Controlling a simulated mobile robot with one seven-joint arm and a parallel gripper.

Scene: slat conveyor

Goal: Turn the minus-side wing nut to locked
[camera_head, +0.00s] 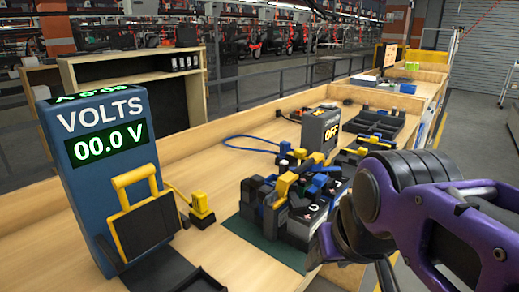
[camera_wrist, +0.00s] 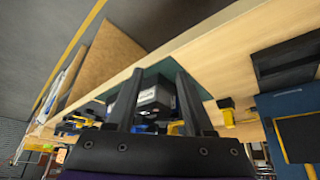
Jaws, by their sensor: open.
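A cluster of dark blocks with blue and yellow parts (camera_head: 290,195) sits on a dark green mat (camera_head: 262,240) on the wooden bench. The minus-side wing nut is too small to pick out in either view, and its position cannot be told. My gripper (camera_wrist: 160,82) is open, its two dark fingers apart. In the wrist view a dark grey block with a white label (camera_wrist: 153,97) shows between and beyond the fingers, with no clear contact. In the head view my purple and black wrist is at the right of the cluster and hides part of it.
A blue meter (camera_head: 100,175) reading 00.0 V stands at the left, beside a yellow-handled dark piece (camera_head: 140,215). A grey box reading OFF (camera_head: 321,128) and a black compartment tray (camera_head: 375,128) stand behind the cluster.

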